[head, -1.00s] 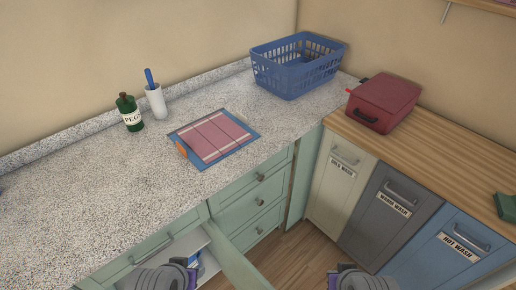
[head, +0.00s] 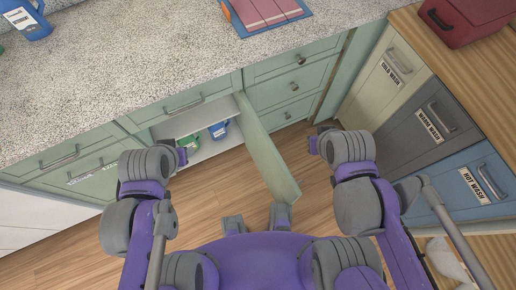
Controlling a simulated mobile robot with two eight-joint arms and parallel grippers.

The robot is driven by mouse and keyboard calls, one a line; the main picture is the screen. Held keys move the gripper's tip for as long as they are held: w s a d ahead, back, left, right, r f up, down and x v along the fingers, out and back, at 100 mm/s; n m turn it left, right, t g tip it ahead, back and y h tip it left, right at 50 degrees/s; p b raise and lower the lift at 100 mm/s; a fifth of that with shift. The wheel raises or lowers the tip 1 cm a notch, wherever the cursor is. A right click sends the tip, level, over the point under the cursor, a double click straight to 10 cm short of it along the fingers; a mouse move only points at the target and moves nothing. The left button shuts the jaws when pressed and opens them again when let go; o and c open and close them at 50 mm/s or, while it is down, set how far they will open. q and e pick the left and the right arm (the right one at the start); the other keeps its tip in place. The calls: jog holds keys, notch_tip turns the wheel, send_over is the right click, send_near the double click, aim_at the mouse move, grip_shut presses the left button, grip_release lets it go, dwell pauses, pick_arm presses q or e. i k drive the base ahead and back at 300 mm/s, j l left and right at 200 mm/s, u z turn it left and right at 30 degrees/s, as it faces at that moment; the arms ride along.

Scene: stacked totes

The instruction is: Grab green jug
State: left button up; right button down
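A green item (head: 188,141), which looks like the green jug, stands inside the open lower cabinet (head: 205,150) under the counter. It is partly hidden by my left arm and the cabinet's edge. A blue jug (head: 219,130) stands to its right in the same cabinet. My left gripper (head: 182,152) is in front of the cabinet, near the green item in the picture; I cannot tell whether they touch. My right gripper (head: 314,145) is right of the open door, with nothing seen in it. The fingers of both are too small to read.
The cabinet door (head: 266,150) stands open, jutting out between my arms. Closed drawers (head: 290,88) are right of it. A blue jug (head: 28,20) is on the counter at top left. Labelled wash bins (head: 430,118) line the right. Wooden floor (head: 235,182) is clear by the cabinet.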

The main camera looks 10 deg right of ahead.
aim_at(189, 141)
jog(key=k+l+u, duration=0.2)
jog(key=l+u, duration=0.25)
jog(key=k+l+u, duration=0.3)
jog(key=u, duration=0.15)
jog(key=k+l+u, duration=0.25)
jog(key=k+l, duration=0.45)
jog(key=k, duration=0.15)
jog(key=i+l+u, duration=0.2)
jog(key=l, duration=0.3)
jog(key=i+l+u, duration=0.35)
jog(key=l, duration=0.25)
jog(key=i+j, duration=0.1)
jog(key=i, duration=0.4)
